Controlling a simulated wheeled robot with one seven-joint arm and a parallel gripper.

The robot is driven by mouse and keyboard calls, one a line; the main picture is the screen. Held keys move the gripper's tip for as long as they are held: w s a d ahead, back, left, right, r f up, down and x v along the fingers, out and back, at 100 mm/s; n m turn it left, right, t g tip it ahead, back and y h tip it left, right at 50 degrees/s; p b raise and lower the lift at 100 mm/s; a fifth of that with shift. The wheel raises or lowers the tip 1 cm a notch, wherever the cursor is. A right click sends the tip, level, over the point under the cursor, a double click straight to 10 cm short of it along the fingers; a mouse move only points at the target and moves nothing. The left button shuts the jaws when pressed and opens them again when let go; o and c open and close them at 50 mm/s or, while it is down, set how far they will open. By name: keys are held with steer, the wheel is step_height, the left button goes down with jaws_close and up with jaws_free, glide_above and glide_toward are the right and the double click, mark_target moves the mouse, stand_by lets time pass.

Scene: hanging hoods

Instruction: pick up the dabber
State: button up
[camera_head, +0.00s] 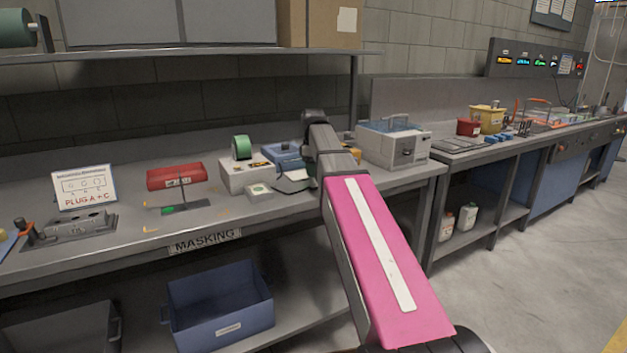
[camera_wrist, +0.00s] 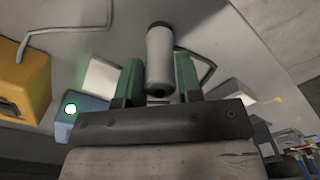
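In the wrist view a pale grey cylinder with a dark far end, which I take to be the dabber (camera_wrist: 160,58), lies between the two green fingers of my gripper (camera_wrist: 160,75). Its near end reaches down between the fingers, close to the gripper body. The fingers lie along both sides of it with very little space. I cannot tell whether they press on it. In the head view my arm hides most of the gripper and the dabber, over the bench around the small white box.
A yellow box (camera_wrist: 24,85) and a blue box with a lit green button (camera_wrist: 75,112) are left of the gripper in the wrist view. On the bench (camera_head: 130,233) stand a green tape roll (camera_head: 241,147), a red bin (camera_head: 175,177) and a grey machine (camera_head: 393,146). A shelf overhangs the back.

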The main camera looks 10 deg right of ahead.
jaws_close()
steer(key=shift+r, duration=0.5)
step_height(320, 180, up, 4)
steer(key=shift+f, duration=0.2)
steer(key=s+a+r, duration=0.4)
steer(key=a+r, duration=0.2)
steer(key=a, duration=0.5)
steer(key=shift+r, duration=0.2)
steer(key=shift+c, duration=1.2)
jaws_free()
